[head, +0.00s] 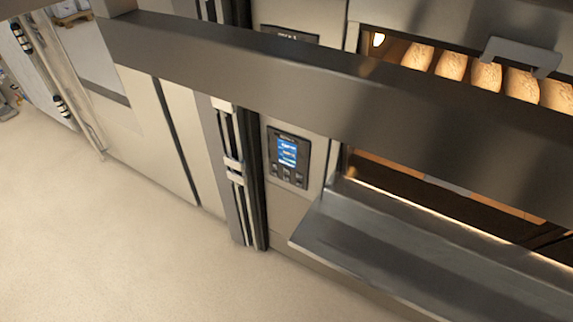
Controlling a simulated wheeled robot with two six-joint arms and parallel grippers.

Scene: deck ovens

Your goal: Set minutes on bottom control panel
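The bottom control panel (288,157) is a dark upright rectangle on the oven's steel front, near the middle of the head view. It has a lit blue screen (287,152) with white text too small to read. A row of small dark buttons (287,174) sits below the screen. An upper control panel (290,34) shows only its top edge; the steel ledge in front hides the rest. Neither of my grippers is in the head view.
A long steel ledge (270,72) crosses above the bottom panel. Below right, a steel shelf (400,245) juts out before the lit lower oven opening. Several loaves (452,66) lie in the upper oven, near a grey handle (520,53). The floor (110,230) at left is clear.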

